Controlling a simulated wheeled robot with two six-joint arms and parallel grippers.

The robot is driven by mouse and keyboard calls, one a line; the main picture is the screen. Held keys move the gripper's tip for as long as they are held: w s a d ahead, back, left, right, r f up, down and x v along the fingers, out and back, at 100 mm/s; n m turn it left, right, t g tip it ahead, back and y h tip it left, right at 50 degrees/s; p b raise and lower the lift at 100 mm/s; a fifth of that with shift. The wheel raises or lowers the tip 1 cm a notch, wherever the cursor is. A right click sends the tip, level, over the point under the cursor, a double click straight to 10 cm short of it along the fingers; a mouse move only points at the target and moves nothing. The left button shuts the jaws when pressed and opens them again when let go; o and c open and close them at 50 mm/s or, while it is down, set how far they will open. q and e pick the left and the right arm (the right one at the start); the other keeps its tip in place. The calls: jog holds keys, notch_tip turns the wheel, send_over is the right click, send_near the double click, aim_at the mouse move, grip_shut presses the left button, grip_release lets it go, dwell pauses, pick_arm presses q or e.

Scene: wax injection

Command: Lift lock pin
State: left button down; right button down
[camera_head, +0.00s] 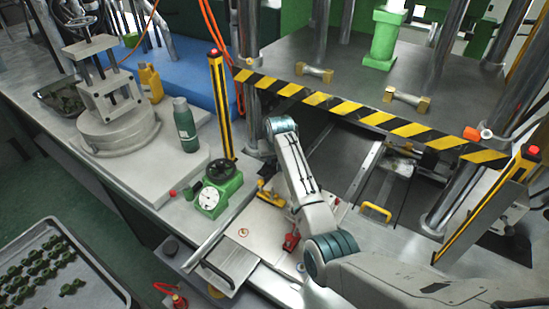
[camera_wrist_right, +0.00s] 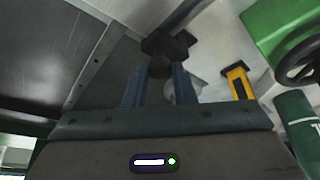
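In the right wrist view, a dark piece with a wide black head (camera_wrist_right: 168,43) and a narrower stem lies in front of my right gripper (camera_wrist_right: 158,82); I take it for the lock pin. The two blue-grey fingers stand apart, one on each side of the stem's line. I cannot tell whether they touch it. In the head view, my right arm reaches in from the lower right, past the press's left side, and its wrist and forearm largely hide the gripper and the pin. My left gripper is not in view.
A green gauge unit (camera_head: 215,190) and a green bottle (camera_head: 186,125) stand left of my right wrist. A yellow-black post (camera_head: 219,105) rises close by. The press plate's striped edge (camera_head: 360,112) is to the right. A tray of green parts (camera_head: 90,250) is lower left.

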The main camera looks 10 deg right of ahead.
jog(key=shift+r+p, duration=1.4)
jog(key=shift+r, duration=0.05)
jog(key=shift+w+f, duration=0.15)
jog(key=c, duration=1.2)
grip_release()
jog(key=shift+s, duration=0.2)
